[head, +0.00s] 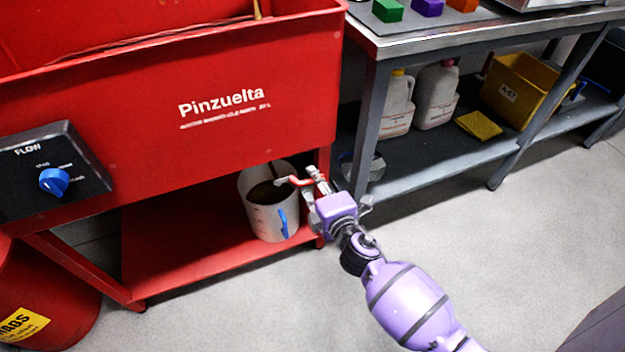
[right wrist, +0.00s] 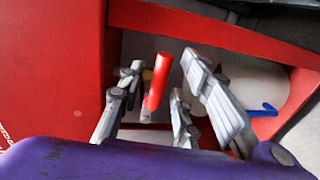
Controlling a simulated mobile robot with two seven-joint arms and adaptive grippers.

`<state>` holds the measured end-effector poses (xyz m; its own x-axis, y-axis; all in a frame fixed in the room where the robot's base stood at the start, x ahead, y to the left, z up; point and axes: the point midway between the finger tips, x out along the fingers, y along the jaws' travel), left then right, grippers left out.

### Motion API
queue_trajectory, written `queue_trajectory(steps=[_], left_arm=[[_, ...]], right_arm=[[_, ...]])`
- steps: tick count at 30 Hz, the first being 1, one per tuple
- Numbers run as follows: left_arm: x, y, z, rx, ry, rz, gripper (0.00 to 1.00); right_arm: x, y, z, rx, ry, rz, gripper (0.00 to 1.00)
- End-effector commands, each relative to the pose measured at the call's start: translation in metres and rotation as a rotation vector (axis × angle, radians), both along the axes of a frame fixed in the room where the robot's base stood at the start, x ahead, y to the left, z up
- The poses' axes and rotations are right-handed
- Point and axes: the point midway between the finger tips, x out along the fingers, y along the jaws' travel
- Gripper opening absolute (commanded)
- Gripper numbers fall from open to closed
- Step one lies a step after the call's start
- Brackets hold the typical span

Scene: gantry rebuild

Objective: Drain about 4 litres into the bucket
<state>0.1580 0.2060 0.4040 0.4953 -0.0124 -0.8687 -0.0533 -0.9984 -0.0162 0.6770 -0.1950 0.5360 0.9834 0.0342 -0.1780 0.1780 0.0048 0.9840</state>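The white bucket (head: 262,222) stands on the red lower shelf under the red tank (head: 110,120). It has a blue handle (head: 283,224), faint marks on its side and dark liquid (head: 268,193) inside; I cannot read the level. A drain valve with a red lever (head: 300,182) is at the bucket's rim. My right gripper (head: 314,184) is at this lever. In the right wrist view the red lever (right wrist: 157,82) lies between its fingers (right wrist: 165,85) with gaps showing, so it is open. The spout and any stream are not clear. My left gripper is out of view.
A blue FLOW knob (head: 54,181) is on the tank's front at left. A red drum (head: 40,300) stands below it. A steel bench (head: 450,35) with jugs, a sponge and a yellow bin (head: 520,88) stands at right. The grey floor in front is clear.

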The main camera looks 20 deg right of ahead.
Motion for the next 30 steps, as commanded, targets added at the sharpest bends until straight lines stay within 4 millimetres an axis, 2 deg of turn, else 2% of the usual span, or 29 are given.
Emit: queue_trajectory(steps=[4, 11, 19, 28, 30], left_arm=[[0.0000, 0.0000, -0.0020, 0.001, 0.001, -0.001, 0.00], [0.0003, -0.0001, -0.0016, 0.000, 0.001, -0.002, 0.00], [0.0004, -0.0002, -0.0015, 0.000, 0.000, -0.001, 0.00], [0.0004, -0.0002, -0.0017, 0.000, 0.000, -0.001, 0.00], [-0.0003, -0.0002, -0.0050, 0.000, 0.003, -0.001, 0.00]], right_arm=[[0.0088, 0.0002, -0.0019, 0.001, 0.001, 0.000, 0.32], [0.0097, 0.0001, -0.0015, 0.002, 0.001, 0.000, 0.32], [0.0094, 0.0001, -0.0016, 0.002, 0.000, 0.000, 0.00], [0.0093, 0.0002, -0.0019, 0.005, 0.001, -0.001, 0.00], [0.0090, 0.0004, -0.0073, 0.044, 0.005, -0.002, 0.00]])
